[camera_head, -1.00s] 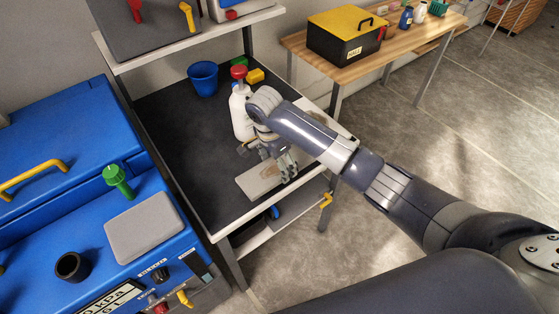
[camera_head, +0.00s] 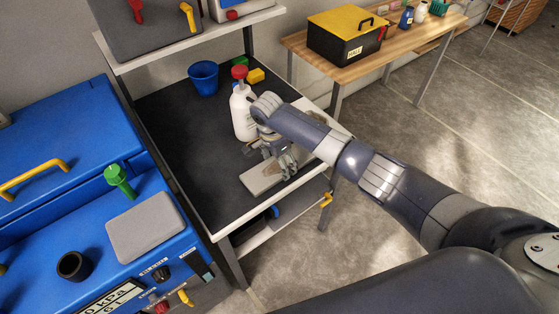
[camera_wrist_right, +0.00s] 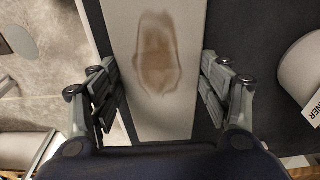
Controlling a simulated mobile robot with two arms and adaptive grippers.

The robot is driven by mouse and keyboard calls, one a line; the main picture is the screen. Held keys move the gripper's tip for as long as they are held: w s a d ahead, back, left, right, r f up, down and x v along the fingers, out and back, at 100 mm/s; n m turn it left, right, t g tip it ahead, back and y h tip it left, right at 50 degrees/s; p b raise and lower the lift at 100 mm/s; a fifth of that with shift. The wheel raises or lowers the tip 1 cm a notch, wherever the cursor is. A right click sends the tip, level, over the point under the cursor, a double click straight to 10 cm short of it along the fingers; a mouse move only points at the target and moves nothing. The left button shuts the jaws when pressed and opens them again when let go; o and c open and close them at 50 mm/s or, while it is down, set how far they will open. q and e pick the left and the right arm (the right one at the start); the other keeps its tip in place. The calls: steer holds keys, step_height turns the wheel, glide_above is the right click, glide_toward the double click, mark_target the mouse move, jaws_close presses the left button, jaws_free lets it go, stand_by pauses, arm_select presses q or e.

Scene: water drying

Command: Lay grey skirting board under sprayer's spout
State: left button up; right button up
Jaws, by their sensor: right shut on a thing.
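The grey skirting board (camera_head: 262,179) is a flat pale panel on or just above the dark tabletop, near its front right edge. In the right wrist view the board (camera_wrist_right: 155,112) runs between my fingers and bears a brown stain. The sprayer (camera_head: 243,115), a white bottle with a red top, stands upright behind the gripper. Its spout is hard to make out. My left gripper is out of view.
A blue cup (camera_head: 203,78) and green and yellow blocks (camera_head: 256,76) stand behind the sprayer. A blue machine (camera_head: 75,205) is at the left. A wooden table (camera_head: 400,48) with a yellow-lidded toolbox (camera_head: 343,45) is at the back right. The tabletop's left half is clear.

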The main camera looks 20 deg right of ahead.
mark_target(275, 168)
steer(key=o, duration=1.3)
step_height(275, 168, up, 12)
steer(key=a, duration=0.1)
steer(key=shift+s+a+b, duration=0.3)
steer(key=shift+a+b, duration=0.1)
steer(key=shift+b, duration=0.05)
